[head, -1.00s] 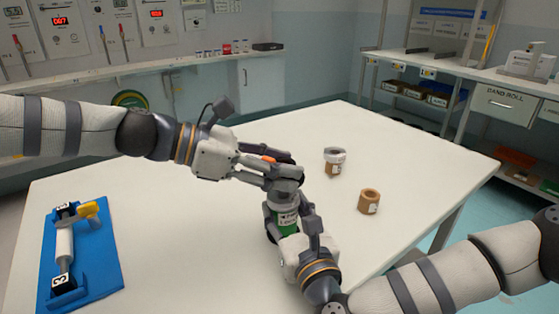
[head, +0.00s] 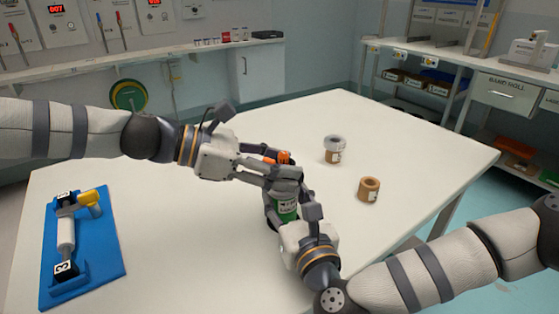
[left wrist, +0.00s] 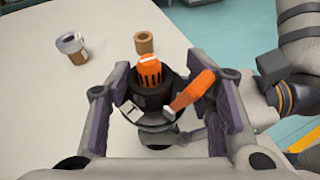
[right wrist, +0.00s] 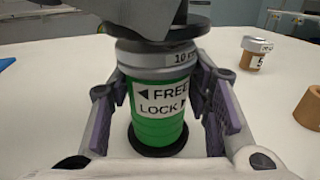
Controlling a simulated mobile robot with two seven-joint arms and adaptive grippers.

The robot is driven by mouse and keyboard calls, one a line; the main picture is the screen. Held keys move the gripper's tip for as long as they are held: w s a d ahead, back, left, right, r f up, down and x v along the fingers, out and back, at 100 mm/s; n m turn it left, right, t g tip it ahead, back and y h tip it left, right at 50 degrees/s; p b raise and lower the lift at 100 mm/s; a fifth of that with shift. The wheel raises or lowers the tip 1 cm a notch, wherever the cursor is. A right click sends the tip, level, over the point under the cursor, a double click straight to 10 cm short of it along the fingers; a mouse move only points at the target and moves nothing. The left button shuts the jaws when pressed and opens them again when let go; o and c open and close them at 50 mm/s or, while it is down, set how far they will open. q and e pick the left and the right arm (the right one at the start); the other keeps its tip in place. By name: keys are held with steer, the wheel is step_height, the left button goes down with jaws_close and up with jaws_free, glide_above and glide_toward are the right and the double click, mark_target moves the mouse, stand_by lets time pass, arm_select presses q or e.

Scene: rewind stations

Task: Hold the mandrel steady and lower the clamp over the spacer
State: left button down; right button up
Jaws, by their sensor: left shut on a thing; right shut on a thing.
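The mandrel (right wrist: 158,130) is an upright green cylinder with a "FREE / LOCK" label and dark base on the table; it also shows in the head view (head: 287,208). A grey ring marked "10" (right wrist: 160,62), apparently the spacer, sits on top. My right gripper (right wrist: 160,140) is shut around the green body. The black round clamp (left wrist: 136,110) has an orange lever (left wrist: 192,92) and is gripped by my left gripper (left wrist: 155,115) above the mandrel. An orange ribbed piece (left wrist: 149,70) sticks up through it. In the right wrist view the clamp's dark rim is just above the ring; contact is unclear.
A blue stand (head: 95,250) with a white roller and yellow handle lies at the table's left. A brown core with a grey ring on top (head: 334,149) and a plain brown core (head: 369,189) stand right of the grippers. The white table (head: 160,240) is otherwise mostly clear.

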arm_select(q)
steer(key=shift+f, duration=0.35)
arm_select(e)
steer(key=shift+f, duration=0.2)
arm_select(q)
steer(key=c, duration=0.7)
jaws_free()
steer(key=v, duration=1.2)
steer(key=shift+s, duration=0.1)
arm_select(e)
steer(key=o, duration=1.4)
steer(key=shift+r, duration=0.1)
steer(key=shift+o, duration=0.2)
